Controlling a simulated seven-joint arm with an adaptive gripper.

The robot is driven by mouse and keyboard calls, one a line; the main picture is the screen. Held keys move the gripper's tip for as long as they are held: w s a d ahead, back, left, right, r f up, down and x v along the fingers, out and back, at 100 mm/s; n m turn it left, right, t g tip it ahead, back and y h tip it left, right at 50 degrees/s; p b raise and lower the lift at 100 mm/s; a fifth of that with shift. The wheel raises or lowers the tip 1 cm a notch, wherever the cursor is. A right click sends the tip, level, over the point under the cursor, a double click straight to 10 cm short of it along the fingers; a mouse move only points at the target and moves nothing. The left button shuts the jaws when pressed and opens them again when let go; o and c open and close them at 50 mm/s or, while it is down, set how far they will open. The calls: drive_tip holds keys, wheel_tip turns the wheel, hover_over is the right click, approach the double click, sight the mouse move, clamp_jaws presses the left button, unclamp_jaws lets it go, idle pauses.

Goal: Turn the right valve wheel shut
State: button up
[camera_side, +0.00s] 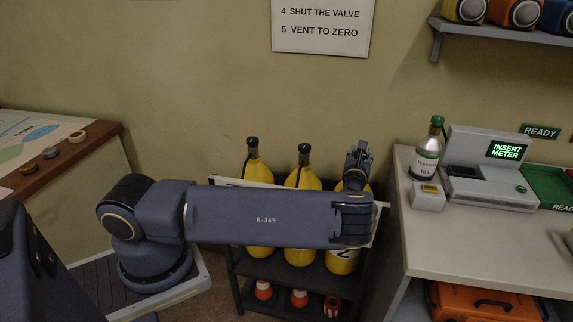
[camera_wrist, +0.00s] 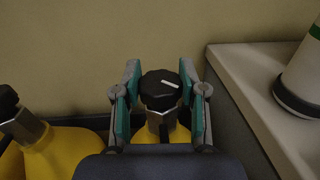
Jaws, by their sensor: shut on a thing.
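Three yellow cylinders with black valve wheels stand in a row in a dark rack. The right cylinder (camera_side: 342,265) is partly hidden behind my arm in the side view. Its black valve wheel (camera_wrist: 160,92) shows in the wrist view, with a white mark slanting down to the right on its top. My gripper (camera_side: 357,156) is over the right cylinder. In the wrist view, its teal-padded fingers (camera_wrist: 160,102) are shut on this wheel, one on each side. The middle cylinder (camera_side: 303,178) and left cylinder (camera_side: 257,172) stand free to the left.
A counter (camera_side: 470,240) stands close to the right of the rack, holding a green-capped bottle (camera_side: 428,155) and a console (camera_side: 490,165) reading "INSERT METER". Orange-and-white items (camera_side: 264,291) sit on the rack's lower shelf. A wall is behind. A wall sign (camera_side: 320,25) reads "4 SHUT THE VALVE".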

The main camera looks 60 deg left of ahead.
drive_tip(key=shift+a, duration=0.1)
drive_tip(key=m+t+h, duration=0.1)
drive_tip(key=m+h, duration=0.1)
drive_tip(key=m+t+h, duration=0.1)
drive_tip(key=t+h, duration=0.1)
drive_tip(key=h, duration=0.1)
drive_tip(key=shift+a+m, duration=0.1)
drive_tip(key=shift+m, duration=0.3)
drive_tip(key=m+h, duration=0.1)
drive_tip(key=h, duration=0.1)
drive_tip(key=m+t+h, duration=0.1)
drive_tip(key=m+h, duration=0.1)
drive_tip(key=h, duration=0.1)
drive_tip(key=shift+f+m+h, duration=0.1)
drive_tip(key=shift+m+h, duration=0.2)
drive_tip(key=shift+d+m+h, duration=0.2)
drive_tip(key=shift+m+h, duration=1.2)
drive_tip(key=shift+h, duration=0.8)
drive_tip(key=shift+r, duration=0.2)
drive_tip(key=o, duration=1.2)
drive_tip(key=shift+c, duration=0.2)
